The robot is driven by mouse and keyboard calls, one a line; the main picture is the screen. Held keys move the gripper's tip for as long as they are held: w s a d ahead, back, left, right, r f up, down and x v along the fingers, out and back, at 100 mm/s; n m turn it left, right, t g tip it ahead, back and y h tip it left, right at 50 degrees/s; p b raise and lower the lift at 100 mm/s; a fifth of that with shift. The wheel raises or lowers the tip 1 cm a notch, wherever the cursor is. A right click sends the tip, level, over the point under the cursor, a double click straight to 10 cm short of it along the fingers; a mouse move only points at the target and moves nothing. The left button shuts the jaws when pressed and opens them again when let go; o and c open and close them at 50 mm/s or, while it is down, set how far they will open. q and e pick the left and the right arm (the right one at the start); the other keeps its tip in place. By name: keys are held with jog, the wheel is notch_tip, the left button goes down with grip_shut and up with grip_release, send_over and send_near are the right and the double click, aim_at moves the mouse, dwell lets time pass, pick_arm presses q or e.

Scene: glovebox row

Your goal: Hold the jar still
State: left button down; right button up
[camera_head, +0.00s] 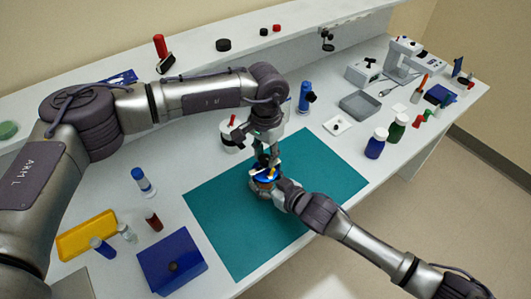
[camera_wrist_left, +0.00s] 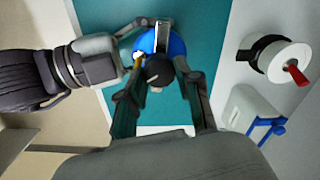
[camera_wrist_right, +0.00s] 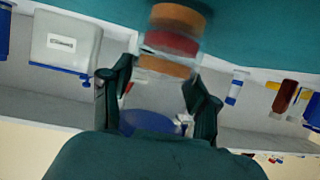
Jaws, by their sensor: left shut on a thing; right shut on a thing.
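The jar (camera_head: 262,184) stands on the teal mat (camera_head: 240,240). It has a blue lid (camera_wrist_left: 172,42) and orange and red bands, seen in the right wrist view (camera_wrist_right: 172,42). My left gripper (camera_wrist_left: 160,66) comes down from above and is shut at the lid, with a dark round knob (camera_wrist_left: 158,70) between its fingers. My right gripper (camera_wrist_right: 158,85) reaches in from the lower right and is shut on the jar's side. The two grippers hide much of the jar in the head view, and its exact contact points cannot be told.
A blue box (camera_head: 170,262) and yellow tray (camera_head: 85,236) lie left of the mat. A white container with a red handle (camera_head: 234,133) stands behind it. A grey tray (camera_head: 360,106) and several bottles, including a blue one (camera_head: 376,144), stand right. Much of the mat is clear.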

aim_at(266, 157)
pick_arm(q)
jog(key=shift+m, duration=1.2)
jog(key=c, duration=0.8)
grip_release()
jog(key=shift+r, duration=0.1)
notch_tip(266, 157, up, 12)
jog(key=shift+f, duration=0.1)
